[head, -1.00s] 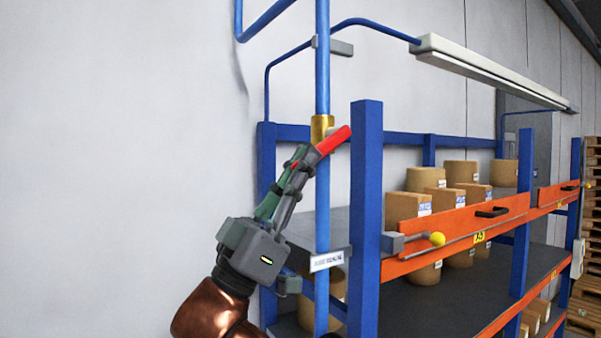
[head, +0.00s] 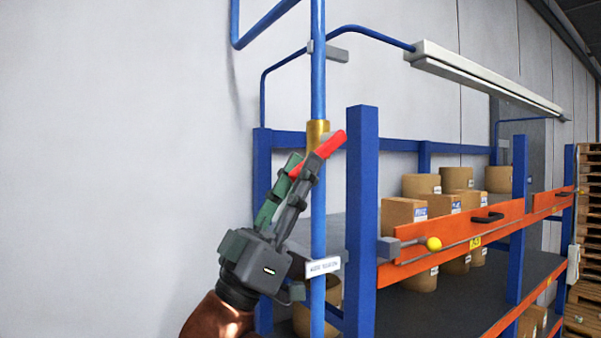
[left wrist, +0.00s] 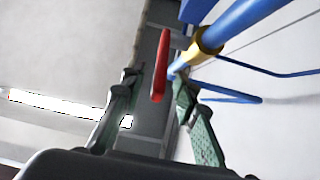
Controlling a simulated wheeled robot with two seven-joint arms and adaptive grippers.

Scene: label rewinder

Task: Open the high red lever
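The high red lever (head: 331,144) is beside a brass-coloured valve (head: 317,134) on the vertical blue pipe. It slants from upper right to lower left, and its lower part passes behind a finger of my left gripper. My left gripper (head: 304,166) points up at the lever, its green and dark fingers apart. In the left wrist view the red lever (left wrist: 161,65) lies between the two separated fingers, nearer the right one. I cannot tell whether either finger touches it. My right gripper is not in view.
A blue rack post (head: 362,210) stands just right of the lever. A yellow-knobbed handle (head: 433,244) sits lower right by the orange rail (head: 460,222). A white label plate (head: 322,267) is right of my wrist. Open space lies left, before the wall.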

